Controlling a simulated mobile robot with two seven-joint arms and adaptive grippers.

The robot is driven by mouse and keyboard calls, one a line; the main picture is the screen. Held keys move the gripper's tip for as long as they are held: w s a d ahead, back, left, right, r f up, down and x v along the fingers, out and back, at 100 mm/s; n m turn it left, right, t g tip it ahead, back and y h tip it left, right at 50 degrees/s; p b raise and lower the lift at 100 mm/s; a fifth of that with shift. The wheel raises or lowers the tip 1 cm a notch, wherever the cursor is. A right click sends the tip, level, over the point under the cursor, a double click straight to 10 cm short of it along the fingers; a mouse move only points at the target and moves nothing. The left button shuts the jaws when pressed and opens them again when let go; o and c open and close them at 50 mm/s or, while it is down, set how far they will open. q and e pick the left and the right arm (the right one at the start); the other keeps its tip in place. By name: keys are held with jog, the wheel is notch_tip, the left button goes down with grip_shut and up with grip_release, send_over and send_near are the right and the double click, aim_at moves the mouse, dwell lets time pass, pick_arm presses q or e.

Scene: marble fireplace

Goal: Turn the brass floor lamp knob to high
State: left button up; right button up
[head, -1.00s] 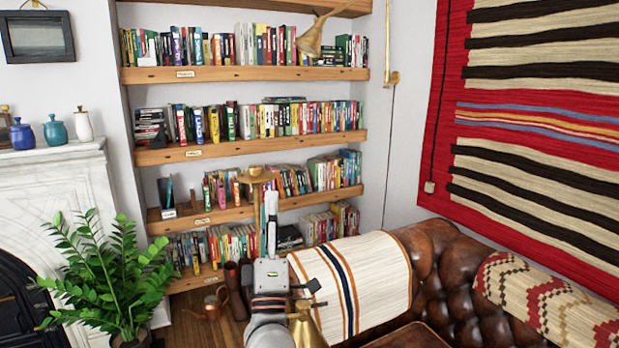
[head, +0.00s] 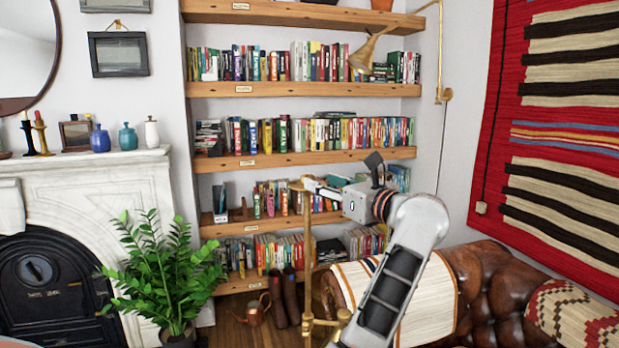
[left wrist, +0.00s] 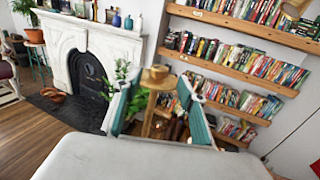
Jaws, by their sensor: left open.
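The brass floor lamp (head: 307,255) stands in front of the bookshelf as a thin upright pole with a brass piece at its top. My left gripper (head: 312,186) is at the pole's top, its fingers pointing left, open. In the left wrist view a round brass knob-like cap (left wrist: 155,75) on a post shows between the two teal-padded fingers of my left gripper (left wrist: 158,90). The fingers stand apart on either side of it; I cannot tell if either touches. The knob's setting cannot be made out. My right gripper is not in view.
A leather sofa (head: 490,285) with a striped throw (head: 435,300) is at the right. A potted plant (head: 165,265) stands by the marble fireplace (head: 120,190). A copper watering can (head: 256,308) is on the floor. A brass wall lamp (head: 370,52) hangs by the shelves.

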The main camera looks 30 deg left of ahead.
aim_at(307, 175)
pick_arm(q)
jog(key=p+x, duration=0.1)
jog(key=x, duration=0.4)
jog(key=shift+a, duration=0.3)
jog(key=shift+w+a, duration=0.3)
jog(key=shift+a, duration=0.4)
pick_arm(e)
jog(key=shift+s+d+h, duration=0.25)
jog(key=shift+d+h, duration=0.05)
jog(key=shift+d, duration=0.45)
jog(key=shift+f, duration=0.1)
pick_arm(q)
jog(key=c, duration=1.1)
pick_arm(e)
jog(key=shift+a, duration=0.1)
